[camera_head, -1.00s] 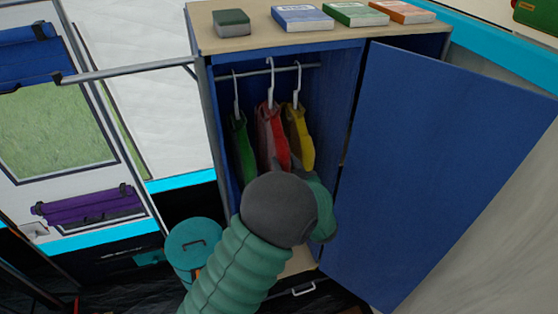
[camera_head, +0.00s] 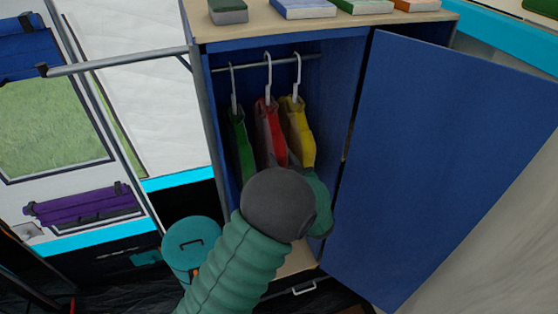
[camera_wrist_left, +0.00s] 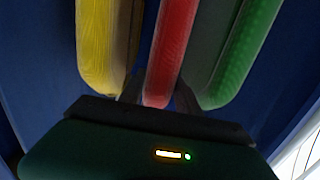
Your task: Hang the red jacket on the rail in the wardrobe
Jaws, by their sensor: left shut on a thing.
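The red jacket (camera_head: 275,135) is on a white hanger (camera_head: 267,75) inside the blue wardrobe, between a green jacket (camera_head: 240,145) and a yellow jacket (camera_head: 299,130). The hanger's hook is at the rail (camera_head: 288,64); I cannot tell whether the rail bears its weight. My left gripper (camera_wrist_left: 158,92) is shut on the lower part of the red jacket (camera_wrist_left: 172,50), with a finger on each side in the left wrist view. In the head view my forearm hides the fingers and the jacket's lower end. My right gripper is not in view.
The blue wardrobe door (camera_head: 435,160) stands open on the right. Books (camera_head: 303,8) and a dark box (camera_head: 228,10) lie on the wardrobe top (camera_head: 260,32). A teal bin (camera_head: 190,245) stands at the lower left. A metal pole (camera_head: 120,62) crosses the left side.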

